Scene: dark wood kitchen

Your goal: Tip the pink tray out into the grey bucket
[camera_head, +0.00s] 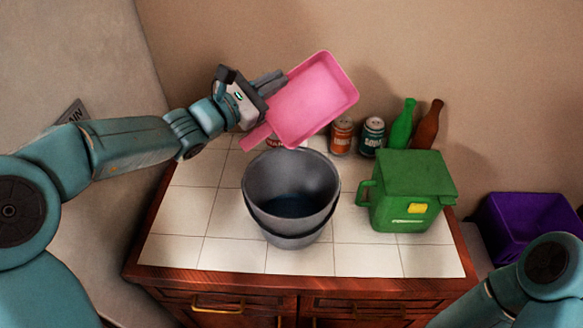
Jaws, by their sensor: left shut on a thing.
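The pink tray (315,98) is up in the air above the back of the counter, tilted, with its inner side facing me. I see nothing inside it. My left gripper (268,85) comes in from the left and is shut on the tray's left side. The grey bucket (290,190) stands upright on the white tiled counter, below and in front of the tray. The bucket's inside is dark, and I cannot tell what is in it. Part of my right arm shows at the lower right, but its gripper is out of view.
A green lidded container (408,190) stands right of the bucket. Two cans (342,136), a green bottle (402,125) and a brown bottle (428,125) stand along the back wall. A purple bin (530,232) is beyond the counter's right edge. Tiles left of the bucket (185,215) are clear.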

